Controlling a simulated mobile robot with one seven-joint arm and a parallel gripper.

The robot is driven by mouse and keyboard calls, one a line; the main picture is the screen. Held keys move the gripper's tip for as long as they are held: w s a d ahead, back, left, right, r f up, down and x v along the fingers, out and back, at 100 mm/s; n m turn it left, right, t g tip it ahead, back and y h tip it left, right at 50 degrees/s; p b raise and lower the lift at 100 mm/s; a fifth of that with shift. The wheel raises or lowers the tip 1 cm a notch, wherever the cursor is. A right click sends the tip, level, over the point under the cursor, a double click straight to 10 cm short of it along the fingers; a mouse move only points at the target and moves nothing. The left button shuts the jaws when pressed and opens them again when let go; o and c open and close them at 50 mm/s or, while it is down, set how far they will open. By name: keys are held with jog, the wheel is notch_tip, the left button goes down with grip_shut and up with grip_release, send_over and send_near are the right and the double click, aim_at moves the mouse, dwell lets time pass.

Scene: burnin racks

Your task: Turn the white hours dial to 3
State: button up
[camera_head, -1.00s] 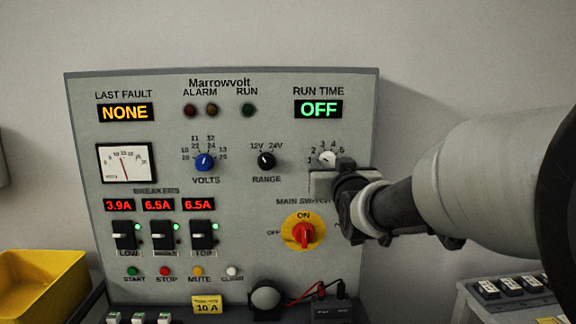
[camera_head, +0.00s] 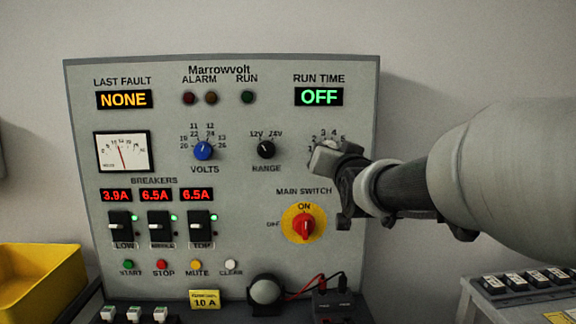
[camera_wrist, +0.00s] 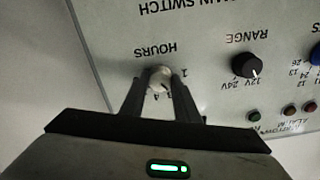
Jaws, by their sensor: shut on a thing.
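The white hours dial (camera_wrist: 159,77) sits between the two fingers of my gripper (camera_wrist: 160,90) in the wrist view, which shows the panel upside down. The fingers are shut on the dial from both sides. A dark mark shows on its face, but I cannot tell which number it points to. In the head view my gripper (camera_head: 326,157) is tilted at the dial's place under the RUN TIME display (camera_head: 319,96), which reads OFF. It hides most of the dial; a few scale numbers show above it.
The black range knob (camera_head: 266,149) and blue volts knob (camera_head: 203,150) are to the left. The red main switch (camera_head: 304,223) on its yellow plate is just below my gripper. Red and black leads run at the panel's foot. A yellow bin (camera_head: 42,280) stands at left.

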jog(key=shift+m+b, duration=1.6)
jog(key=shift+b, duration=0.05)
jog(key=o, duration=1)
jog(key=shift+o, duration=0.2)
jog(key=s, duration=1.7)
jog(key=shift+s+p, duration=0.2)
jog(key=shift+p, duration=0.2)
